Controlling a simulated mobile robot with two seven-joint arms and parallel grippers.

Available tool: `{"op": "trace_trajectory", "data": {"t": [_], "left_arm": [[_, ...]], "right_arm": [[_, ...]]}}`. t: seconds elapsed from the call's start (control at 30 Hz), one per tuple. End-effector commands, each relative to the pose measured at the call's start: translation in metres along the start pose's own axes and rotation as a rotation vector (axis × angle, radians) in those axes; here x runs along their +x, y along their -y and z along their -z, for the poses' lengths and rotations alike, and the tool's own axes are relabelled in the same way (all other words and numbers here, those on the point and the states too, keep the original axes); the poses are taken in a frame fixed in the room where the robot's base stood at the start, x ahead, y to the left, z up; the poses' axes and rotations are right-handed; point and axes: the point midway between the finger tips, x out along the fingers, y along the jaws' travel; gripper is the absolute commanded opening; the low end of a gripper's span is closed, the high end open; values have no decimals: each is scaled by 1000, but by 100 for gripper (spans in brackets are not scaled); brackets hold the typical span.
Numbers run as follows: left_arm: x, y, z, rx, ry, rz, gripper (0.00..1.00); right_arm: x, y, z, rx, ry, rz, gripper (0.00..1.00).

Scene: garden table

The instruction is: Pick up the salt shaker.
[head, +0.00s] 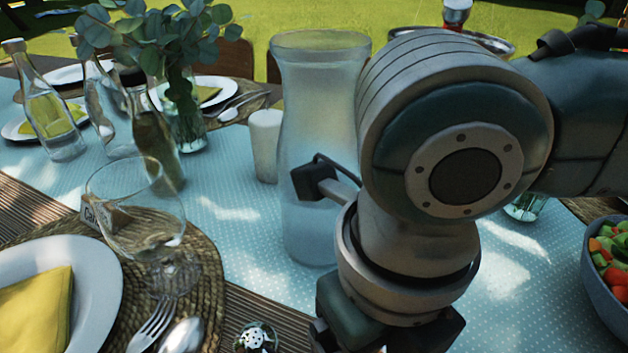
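A small shaker (257,338) with a domed, perforated metal cap shows at the bottom edge of the head view. Its lower part is cut off by the frame, and I cannot tell whether it holds salt. My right arm comes in from the right and bends down in front of the table. My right gripper (385,328) is at the bottom edge, to the right of the shaker and apart from it in the picture. Its fingers are out of frame or hidden, so its opening does not show. My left gripper is not in view.
A tall frosted carafe (310,100) stands partly behind my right arm, with a white cup (265,145) beside it. A wine glass (140,215), a fork (155,322) and a plate (100,275) are at left. A salad bowl (598,290) is at right.

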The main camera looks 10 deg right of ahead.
Motion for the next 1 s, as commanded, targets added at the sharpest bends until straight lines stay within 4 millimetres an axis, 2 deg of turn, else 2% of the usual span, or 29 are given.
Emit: {"op": "trace_trajectory", "data": {"t": [0.23, 0.9, 1.0], "left_arm": [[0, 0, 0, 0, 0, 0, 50], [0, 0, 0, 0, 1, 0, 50], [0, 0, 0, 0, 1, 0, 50]], "right_arm": [[1, 0, 0, 0, 1, 0, 84], [1, 0, 0, 0, 1, 0, 9], [1, 0, 0, 0, 1, 0, 0]]}}
